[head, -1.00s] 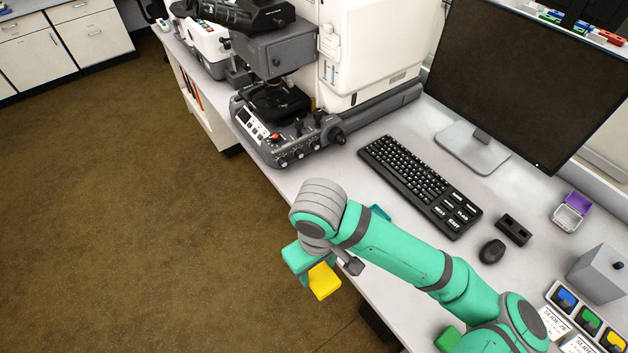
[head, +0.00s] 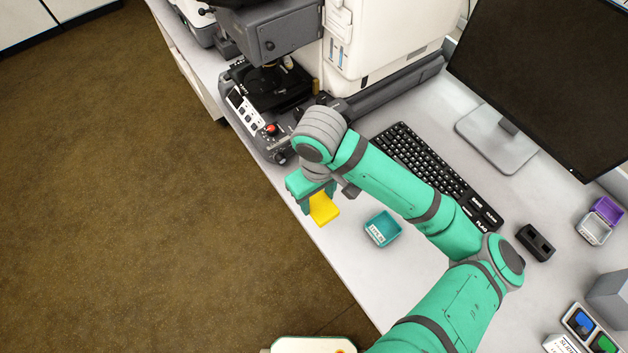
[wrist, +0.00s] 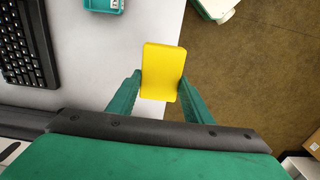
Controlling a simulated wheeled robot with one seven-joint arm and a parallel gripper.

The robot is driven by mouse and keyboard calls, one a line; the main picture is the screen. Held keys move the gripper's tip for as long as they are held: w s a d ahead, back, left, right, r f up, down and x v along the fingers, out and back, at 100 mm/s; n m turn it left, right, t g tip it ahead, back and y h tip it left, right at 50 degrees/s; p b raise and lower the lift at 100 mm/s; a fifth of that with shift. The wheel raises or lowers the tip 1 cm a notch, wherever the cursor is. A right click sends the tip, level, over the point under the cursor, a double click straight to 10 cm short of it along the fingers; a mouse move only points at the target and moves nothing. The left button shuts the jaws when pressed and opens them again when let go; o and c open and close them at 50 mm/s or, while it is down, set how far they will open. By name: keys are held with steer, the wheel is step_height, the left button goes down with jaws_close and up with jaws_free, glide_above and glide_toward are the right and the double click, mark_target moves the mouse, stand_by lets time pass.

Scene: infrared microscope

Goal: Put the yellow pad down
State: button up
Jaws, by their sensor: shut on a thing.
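The yellow pad (head: 324,208) is held by my gripper (head: 310,201) near the front edge of the desk in the head view. In the wrist view the yellow pad (wrist: 162,72) sits between the two green fingers of my gripper (wrist: 160,95), which is shut on it. The pad is a flat block with rounded corners. In the wrist view it overlaps the desk edge, with the floor showing to its right. I cannot tell its exact height above the desk.
A small teal tray (head: 382,228) with a label stands on the desk right of the pad. The microscope (head: 262,110) is behind my gripper. A keyboard (head: 430,170) lies behind my arm. The desk (head: 350,262) in front of the tray is clear.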

steer(key=w+f, duration=0.4)
steer(key=w, duration=0.1)
steer(key=w+a+f, duration=0.1)
steer(key=w+f, duration=0.1)
steer(key=w, duration=0.1)
steer(key=shift+w+f, duration=0.25)
steer(key=shift+f, duration=0.05)
steer(key=shift+w+f, duration=0.5)
steer(key=shift+f, duration=0.15)
steer(key=shift+w+f, duration=0.15)
steer(key=shift+f, duration=1.5)
steer(key=shift+f, duration=0.15)
steer(key=o, duration=1.1)
steer(key=shift+w, duration=0.1)
